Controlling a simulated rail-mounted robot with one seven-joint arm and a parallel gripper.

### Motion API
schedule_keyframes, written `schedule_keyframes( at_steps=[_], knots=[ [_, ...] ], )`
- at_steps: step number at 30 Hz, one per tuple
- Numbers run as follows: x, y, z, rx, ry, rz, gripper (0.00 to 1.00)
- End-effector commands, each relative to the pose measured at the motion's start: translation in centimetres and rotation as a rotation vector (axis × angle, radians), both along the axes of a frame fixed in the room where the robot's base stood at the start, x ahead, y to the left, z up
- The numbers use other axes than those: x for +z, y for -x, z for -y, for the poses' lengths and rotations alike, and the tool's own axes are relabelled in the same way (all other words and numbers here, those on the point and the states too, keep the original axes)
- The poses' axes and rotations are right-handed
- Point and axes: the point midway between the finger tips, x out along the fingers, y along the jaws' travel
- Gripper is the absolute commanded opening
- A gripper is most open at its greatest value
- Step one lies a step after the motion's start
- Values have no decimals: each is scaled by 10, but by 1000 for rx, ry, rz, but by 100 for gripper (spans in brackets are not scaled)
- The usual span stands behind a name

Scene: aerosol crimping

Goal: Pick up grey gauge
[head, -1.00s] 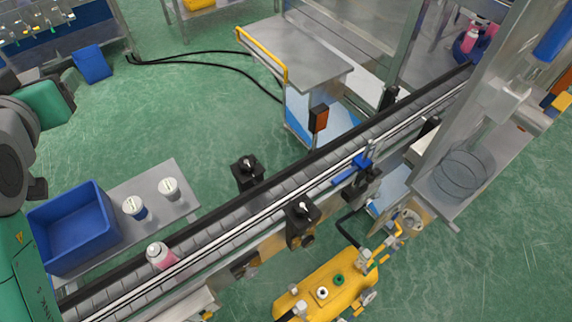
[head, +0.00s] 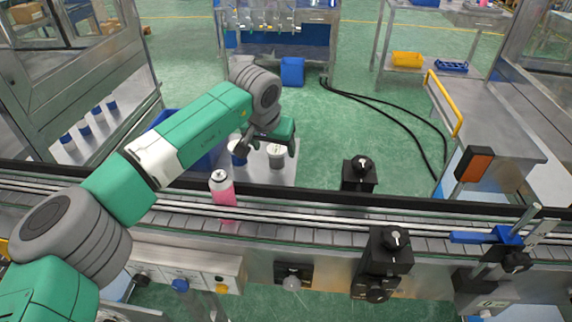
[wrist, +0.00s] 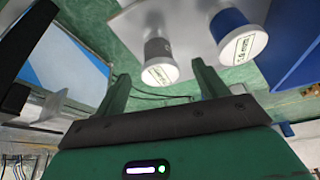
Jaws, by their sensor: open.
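The grey gauge (head: 276,155), a short cylinder with a round white labelled face, stands on the small metal side table beyond the conveyor. In the wrist view the grey gauge (wrist: 159,66) appears between and beyond the fingertips, with its grey body behind the white face. My gripper (head: 268,146) is open and empty, reaching over the conveyor to the gauge. In the wrist view my gripper (wrist: 161,80) shows both green fingers apart, one each side of the gauge in the picture; contact cannot be told. A blue gauge (wrist: 238,40) stands close beside it.
The blue gauge (head: 238,153) is left of the grey one, partly hidden by my arm. A blue bin (head: 168,122) is further left. A pink bottle (head: 222,188) stands on the conveyor (head: 320,226) below my arm. Black knobbed sensor posts (head: 360,174) stand to the right.

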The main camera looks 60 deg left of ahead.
Motion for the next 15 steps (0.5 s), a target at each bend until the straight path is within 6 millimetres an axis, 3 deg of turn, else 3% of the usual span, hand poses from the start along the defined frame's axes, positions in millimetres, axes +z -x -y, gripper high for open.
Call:
schedule_keyframes(
  at_steps=[3,9,15],
  knots=[
    [-7,-2,-2,0,-1,-1,72],
    [-40,-15,-14,0,-1,-1,72],
    [-48,-19,-17,-3,-1,2,72]
  ],
)
